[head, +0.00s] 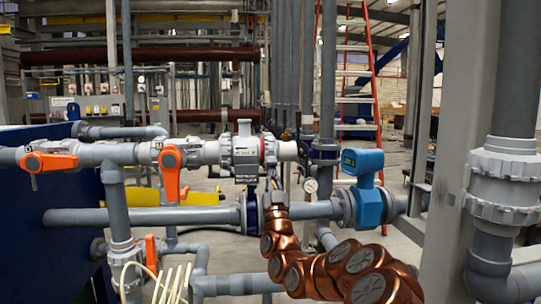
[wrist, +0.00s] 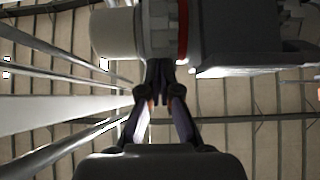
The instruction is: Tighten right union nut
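The right union nut (head: 269,150) is a ribbed light grey ring with a red band, at the right end of the grey valve body (head: 245,152) in the head view. In the wrist view, looking up, the nut (wrist: 158,32) is at the top centre, with its red band to the right. My gripper (head: 271,182) is directly below the nut, pointing up. In the wrist view its two dark fingers (wrist: 158,72) converge and the tips look brought together just under the nut. Whether the tips touch the nut cannot be told. The nut's top is hidden in the wrist view.
A lower pipe (head: 145,216) and a blue flow meter (head: 366,188) run close to my copper-coloured arm. Orange valve handles (head: 171,170) are at left. A thick vertical pipe (head: 503,180) stands at right.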

